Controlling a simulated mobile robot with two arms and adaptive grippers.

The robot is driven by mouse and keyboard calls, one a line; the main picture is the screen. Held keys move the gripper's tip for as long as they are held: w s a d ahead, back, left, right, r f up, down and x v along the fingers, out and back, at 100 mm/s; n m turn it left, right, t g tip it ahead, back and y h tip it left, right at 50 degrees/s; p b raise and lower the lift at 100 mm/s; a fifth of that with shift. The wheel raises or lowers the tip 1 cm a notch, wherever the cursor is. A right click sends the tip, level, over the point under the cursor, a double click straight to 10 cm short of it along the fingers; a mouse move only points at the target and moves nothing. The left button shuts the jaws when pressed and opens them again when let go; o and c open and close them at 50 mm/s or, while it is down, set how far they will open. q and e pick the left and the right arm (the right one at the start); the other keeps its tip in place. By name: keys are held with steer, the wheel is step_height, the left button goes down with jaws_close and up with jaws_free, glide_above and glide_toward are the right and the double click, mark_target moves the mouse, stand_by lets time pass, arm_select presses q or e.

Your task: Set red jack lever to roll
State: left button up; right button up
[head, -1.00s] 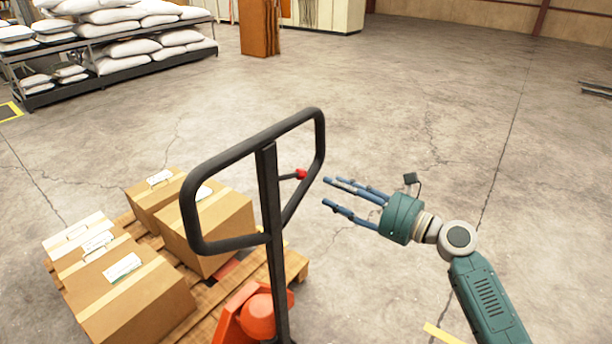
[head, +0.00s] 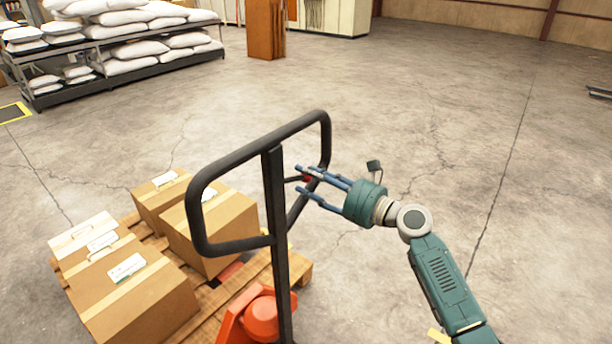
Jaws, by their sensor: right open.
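The pallet jack's black loop handle (head: 276,185) stands upright in the middle of the head view, above its orange-red base (head: 262,318). The small red lever (head: 307,178) sits inside the right part of the loop on a short dark stem. My right gripper (head: 301,180) is open, its blue fingers pointing left at the lever. The fingers partly cover the lever; I cannot tell whether they touch it. My left gripper is not in view.
Several cardboard boxes (head: 135,290) rest on a wooden pallet (head: 207,298) to the left of and behind the handle. A rack (head: 118,75) with white sacks stands at the back left.

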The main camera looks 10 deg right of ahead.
steer(key=shift+w+a, duration=0.45)
steer(key=shift+w, duration=0.1)
steer(key=c, duration=1)
